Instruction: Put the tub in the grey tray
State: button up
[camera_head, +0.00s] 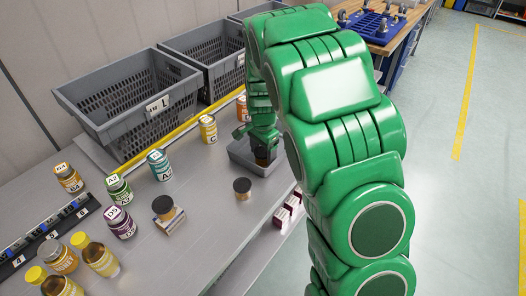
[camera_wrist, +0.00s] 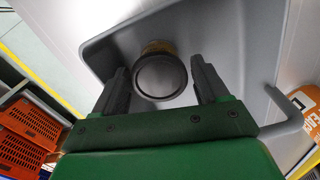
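A tub with a dark round lid and a tan side (camera_wrist: 160,76) is inside the grey tray (camera_wrist: 262,98), as the wrist view shows. In the head view the tray (camera_head: 240,153) sits near the bench edge, partly hidden by my arm, and the tub (camera_head: 262,161) shows dark in it. My gripper (camera_wrist: 162,84) is over the tray, its two dark fingers on either side of the tub. Narrow gaps show between fingers and lid, so the gripper looks open around it. Whether the tub rests fully on the tray floor is hard to tell.
Several labelled jars stand further left. Large grey crates (camera_head: 130,130) line the back. Small dark red boxes (camera_head: 288,208) sit below the bench edge.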

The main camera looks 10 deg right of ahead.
aim_at(263, 151)
notch_tip(263, 151, up, 12)
jog(key=shift+r, duration=0.2)
dwell(0.6)
